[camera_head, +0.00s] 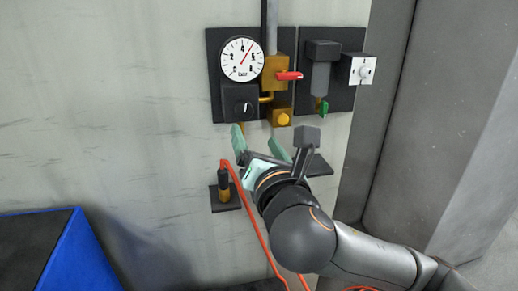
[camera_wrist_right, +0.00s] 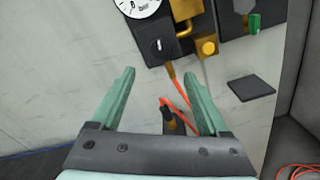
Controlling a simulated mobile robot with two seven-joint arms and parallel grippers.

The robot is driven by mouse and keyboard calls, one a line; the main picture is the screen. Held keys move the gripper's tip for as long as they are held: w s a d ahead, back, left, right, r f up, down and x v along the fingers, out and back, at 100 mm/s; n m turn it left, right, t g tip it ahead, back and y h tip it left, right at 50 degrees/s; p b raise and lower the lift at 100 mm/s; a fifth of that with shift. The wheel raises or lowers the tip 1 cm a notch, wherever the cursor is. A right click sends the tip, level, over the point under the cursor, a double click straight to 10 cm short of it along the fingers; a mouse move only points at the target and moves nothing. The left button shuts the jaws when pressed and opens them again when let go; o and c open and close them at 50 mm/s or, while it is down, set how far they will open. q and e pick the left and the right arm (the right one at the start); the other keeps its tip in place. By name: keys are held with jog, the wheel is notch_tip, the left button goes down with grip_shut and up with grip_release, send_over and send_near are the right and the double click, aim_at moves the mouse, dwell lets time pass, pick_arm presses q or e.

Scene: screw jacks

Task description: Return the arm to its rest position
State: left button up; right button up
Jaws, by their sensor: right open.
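My right gripper (camera_head: 259,143) is in front of the wall panel, its green fingers spread apart and empty. In the right wrist view its two fingers (camera_wrist_right: 160,95) are apart with nothing held between them. My right arm comes in from the lower right. My left gripper does not show in either view.
A panel carries a round gauge (camera_head: 242,59), a black knob (camera_head: 244,106), a red-handled valve (camera_head: 289,75) and a yellow button (camera_head: 283,119). A filter unit (camera_head: 321,75) hangs beside it. An orange hose (camera_head: 251,219) hangs near my arm. A blue box (camera_head: 68,250) stands lower left.

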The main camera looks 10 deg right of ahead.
jog(key=shift+s, duration=0.85)
notch_tip(320, 180, down, 28)
jog(key=m+g+y, duration=0.3)
jog(key=m+g, duration=0.3)
jog(key=m, duration=0.8)
jog(key=s+d+f+m+g, duration=0.1)
jog(key=s+d+f+m, duration=0.1)
jog(key=s+f+m, duration=0.3)
jog(key=s+d+f+m, duration=0.3)
jog(key=s+f+m, duration=0.2)
jog(key=s+f, duration=0.3)
jog(key=s+d+f+m+g+h, duration=0.1)
jog(key=s+d+f+m, duration=0.2)
jog(key=f, duration=0.7)
jog(key=s+m, duration=0.2)
jog(key=s, duration=0.2)
jog(key=shift+g, duration=0.3)
jog(key=shift+r, duration=0.1)
